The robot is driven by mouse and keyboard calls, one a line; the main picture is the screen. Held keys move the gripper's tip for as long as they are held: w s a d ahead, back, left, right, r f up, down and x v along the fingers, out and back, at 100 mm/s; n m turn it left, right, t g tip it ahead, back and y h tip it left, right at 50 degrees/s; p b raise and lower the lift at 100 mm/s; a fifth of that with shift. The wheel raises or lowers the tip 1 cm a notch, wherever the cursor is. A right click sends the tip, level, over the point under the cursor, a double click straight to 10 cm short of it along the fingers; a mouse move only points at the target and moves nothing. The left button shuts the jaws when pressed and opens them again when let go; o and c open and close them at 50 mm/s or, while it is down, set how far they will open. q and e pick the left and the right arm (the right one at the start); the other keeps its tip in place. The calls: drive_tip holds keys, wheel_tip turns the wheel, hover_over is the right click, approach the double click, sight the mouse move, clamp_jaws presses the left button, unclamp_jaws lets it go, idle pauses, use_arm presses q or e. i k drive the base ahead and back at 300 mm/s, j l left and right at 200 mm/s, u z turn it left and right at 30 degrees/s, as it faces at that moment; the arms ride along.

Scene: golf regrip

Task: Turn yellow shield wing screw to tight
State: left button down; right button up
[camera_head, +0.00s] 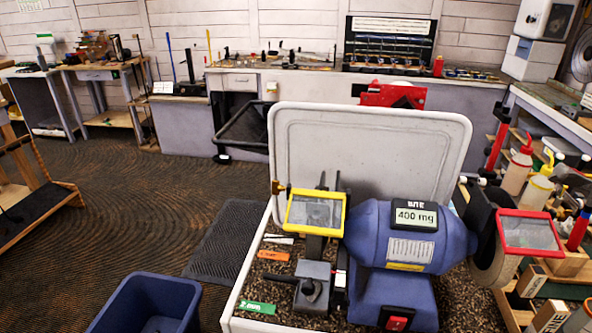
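The yellow-framed shield (315,212) is at the left side of a blue bench grinder (405,240), its clear pane facing me. A small brass-coloured piece (278,187) sits at the shield's upper left corner and looks like its wing screw. It is too small to tell how tight it is or which way its wings point. Neither of my grippers is in view, and nothing is touching the shield or the screw.
A red-framed shield (530,233) is at the grinder's right wheel. A grey upright panel (370,150) stands behind the grinder. A blue bin (150,303) is on the floor at lower left. Bottles (517,168) stand at right. The floor at left is largely open.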

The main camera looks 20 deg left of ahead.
sight(276, 187)
drive_tip(key=j+z, duration=0.1)
drive_tip(key=j, duration=0.5)
drive_tip(key=k+j+z, duration=0.1)
drive_tip(key=j, duration=0.5)
drive_tip(key=k+j+z, duration=0.1)
drive_tip(key=k, duration=0.25)
